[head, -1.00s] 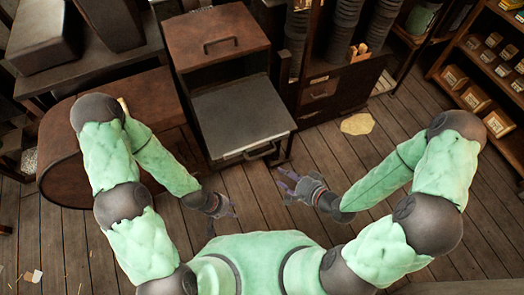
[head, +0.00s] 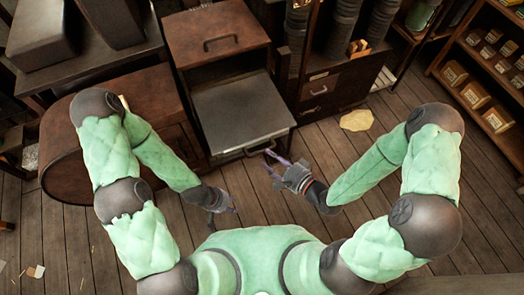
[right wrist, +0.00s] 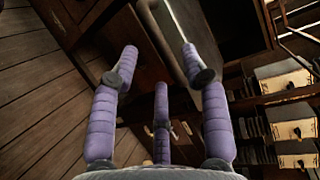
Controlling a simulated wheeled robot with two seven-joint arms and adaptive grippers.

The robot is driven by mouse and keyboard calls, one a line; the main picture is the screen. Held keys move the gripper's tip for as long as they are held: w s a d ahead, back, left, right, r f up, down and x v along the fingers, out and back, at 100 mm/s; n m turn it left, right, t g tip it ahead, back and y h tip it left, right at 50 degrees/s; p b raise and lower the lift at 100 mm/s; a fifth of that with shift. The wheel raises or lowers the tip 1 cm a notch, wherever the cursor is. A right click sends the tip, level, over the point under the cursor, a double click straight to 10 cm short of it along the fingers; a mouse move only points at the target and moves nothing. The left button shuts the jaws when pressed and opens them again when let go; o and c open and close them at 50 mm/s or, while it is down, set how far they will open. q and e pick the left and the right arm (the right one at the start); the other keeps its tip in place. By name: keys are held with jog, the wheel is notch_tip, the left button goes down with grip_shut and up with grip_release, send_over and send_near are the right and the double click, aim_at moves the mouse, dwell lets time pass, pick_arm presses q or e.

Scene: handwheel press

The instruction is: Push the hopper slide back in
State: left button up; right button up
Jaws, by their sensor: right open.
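The hopper slide (head: 240,110) is a grey-topped drawer that stands out from the front of a brown metal cabinet. Its bar handle (head: 266,148) is on its near front edge. My right gripper (head: 270,162) is open and empty, just in front of the handle at its right end. I cannot tell whether it touches the slide. In the right wrist view, its purple fingers (right wrist: 160,62) are spread with nothing between them. My left gripper (head: 226,210) is lower and to the left, apart from the slide, with its fingers spread and empty.
The brown cabinet (head: 215,38) has a closed upper part with its own handle. A rounded brown bench (head: 60,160) stands at the left. A drawer unit (head: 322,88) stands to the right of the slide.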

aim_at(262, 152)
jog(key=shift+x, duration=2.55)
grip_shut()
